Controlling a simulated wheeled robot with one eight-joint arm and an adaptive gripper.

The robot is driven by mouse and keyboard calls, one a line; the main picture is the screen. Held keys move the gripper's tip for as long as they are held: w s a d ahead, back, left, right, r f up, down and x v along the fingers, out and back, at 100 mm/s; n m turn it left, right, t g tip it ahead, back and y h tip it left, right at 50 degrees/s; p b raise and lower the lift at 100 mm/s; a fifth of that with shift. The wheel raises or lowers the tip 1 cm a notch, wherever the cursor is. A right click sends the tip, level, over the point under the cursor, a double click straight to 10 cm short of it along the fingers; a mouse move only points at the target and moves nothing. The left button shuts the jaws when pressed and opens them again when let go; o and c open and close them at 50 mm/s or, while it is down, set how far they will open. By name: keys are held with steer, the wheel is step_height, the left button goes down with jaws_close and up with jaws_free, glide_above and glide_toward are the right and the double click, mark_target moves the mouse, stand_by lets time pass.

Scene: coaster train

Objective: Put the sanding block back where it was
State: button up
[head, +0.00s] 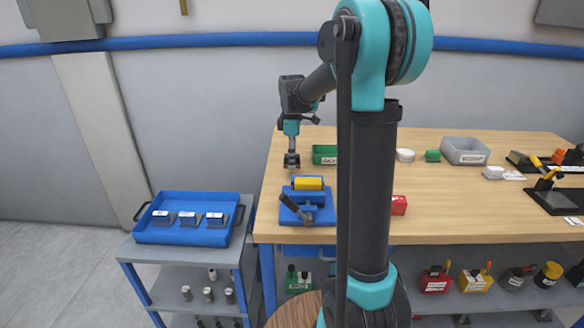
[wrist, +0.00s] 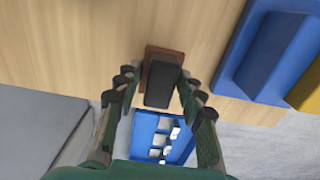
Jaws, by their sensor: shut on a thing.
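The sanding block (wrist: 162,84) shows in the wrist view as a dark block with a reddish-brown layer at its far end and side. My gripper (wrist: 158,82) has its fingers on either side of the block and is shut on it. In the head view my gripper (head: 291,162) hangs pointing down at the left part of the wooden table (head: 440,205), behind the blue fixture. The block is too small to make out there. I cannot tell whether it touches the tabletop.
A blue fixture (head: 321,216) with a yellow cylinder (head: 308,183) stands near the table's front left. A blue tray (head: 182,236) with three metal-and-blue blocks sits on a cart left of the table. My arm hides part of the table.

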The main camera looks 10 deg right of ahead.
steer(key=shift+f, duration=1.8)
steer(key=shift+f, duration=0.15)
steer(key=o, duration=1.2)
step_height(320, 180, up, 12)
steer(key=shift+r, duration=0.2)
